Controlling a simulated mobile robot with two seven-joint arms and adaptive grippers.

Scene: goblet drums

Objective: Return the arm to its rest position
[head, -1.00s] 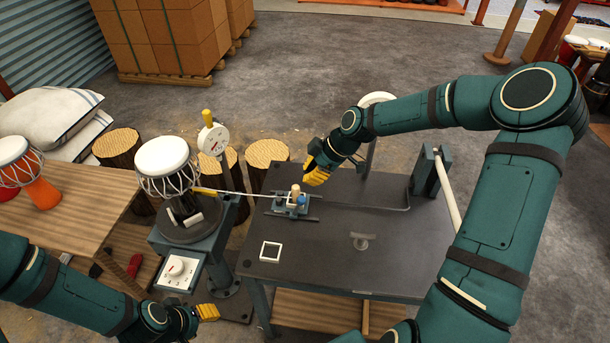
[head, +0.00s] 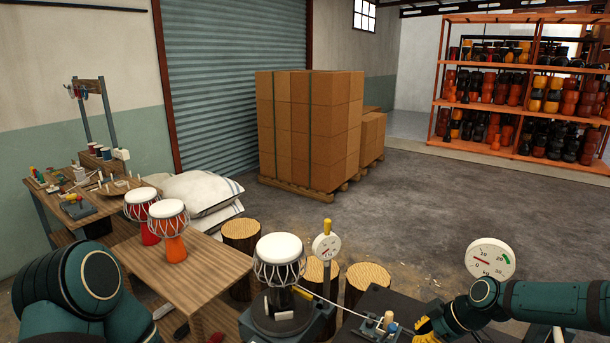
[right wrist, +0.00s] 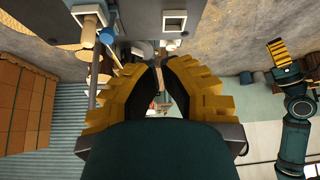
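My right gripper (head: 425,330) is at the lower right of the head view, beside the small clamp fixture (head: 375,326) on the dark bench. In the right wrist view its yellow fingers (right wrist: 158,65) lean inward with a narrow gap between the tips. I see nothing held between them. My left arm (head: 85,285) is bent at the lower left of the head view, its gripper outside that frame. The right wrist view shows my left gripper (right wrist: 279,52) from the side at the right edge; its finger opening is not clear.
A white-topped drum (head: 279,260) stands on a dark stand beside a dial gauge (head: 325,246). A wooden table (head: 205,284) carries red and orange drums. Log stools (head: 367,277), sacks (head: 200,192) and stacked boxes (head: 310,130) stand behind. Open floor (head: 430,215) lies beyond the bench.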

